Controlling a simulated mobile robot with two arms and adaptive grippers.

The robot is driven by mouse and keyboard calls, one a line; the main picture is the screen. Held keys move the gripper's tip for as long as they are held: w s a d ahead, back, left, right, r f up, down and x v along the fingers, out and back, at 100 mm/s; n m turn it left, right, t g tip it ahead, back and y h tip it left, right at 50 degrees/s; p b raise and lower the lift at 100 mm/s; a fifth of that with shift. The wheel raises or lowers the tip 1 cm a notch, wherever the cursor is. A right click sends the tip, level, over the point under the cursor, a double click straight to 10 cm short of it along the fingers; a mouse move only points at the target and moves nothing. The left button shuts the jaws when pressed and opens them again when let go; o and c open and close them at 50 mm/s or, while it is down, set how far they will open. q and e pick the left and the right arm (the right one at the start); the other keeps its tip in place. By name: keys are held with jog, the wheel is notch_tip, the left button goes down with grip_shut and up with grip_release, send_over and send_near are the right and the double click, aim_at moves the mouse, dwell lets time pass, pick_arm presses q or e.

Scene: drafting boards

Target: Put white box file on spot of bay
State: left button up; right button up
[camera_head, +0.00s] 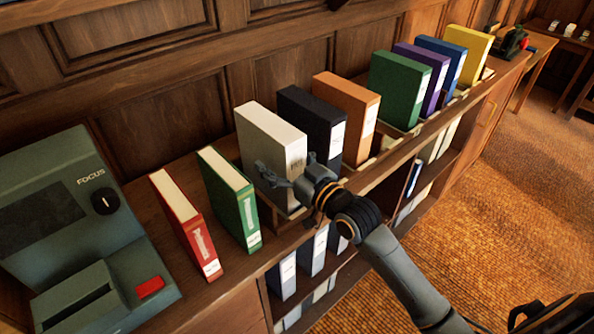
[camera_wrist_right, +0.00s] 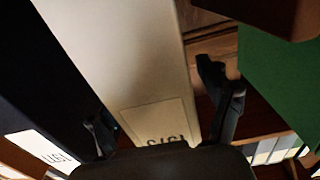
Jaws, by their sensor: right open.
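The white box file (camera_head: 268,135) stands upright on the cabinet top in the head view, between the green-and-white file and the dark navy box file (camera_head: 312,118). My right gripper (camera_head: 289,176) is at its front, spine side. In the right wrist view the white box file (camera_wrist_right: 125,55) lies between the two spread fingers (camera_wrist_right: 165,118), which are open; whether they touch it I cannot tell. The bay (camera_head: 392,133) is a low light-wood row along the cabinet top, with a bare stretch between the orange and green box files. My left gripper is not in view.
A red file (camera_head: 185,222) and a green file (camera_head: 231,200) stand to the left, by a grey FOCUS machine (camera_head: 70,230). Orange (camera_head: 347,112), green (camera_head: 402,88), purple, blue and yellow (camera_head: 464,52) box files stand to the right. More files fill the shelf below.

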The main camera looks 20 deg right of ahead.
jog(key=b+v, duration=0.1)
jog(key=v, duration=1)
jog(key=shift+s+r+b, duration=0.1)
jog(key=shift+b, duration=0.3)
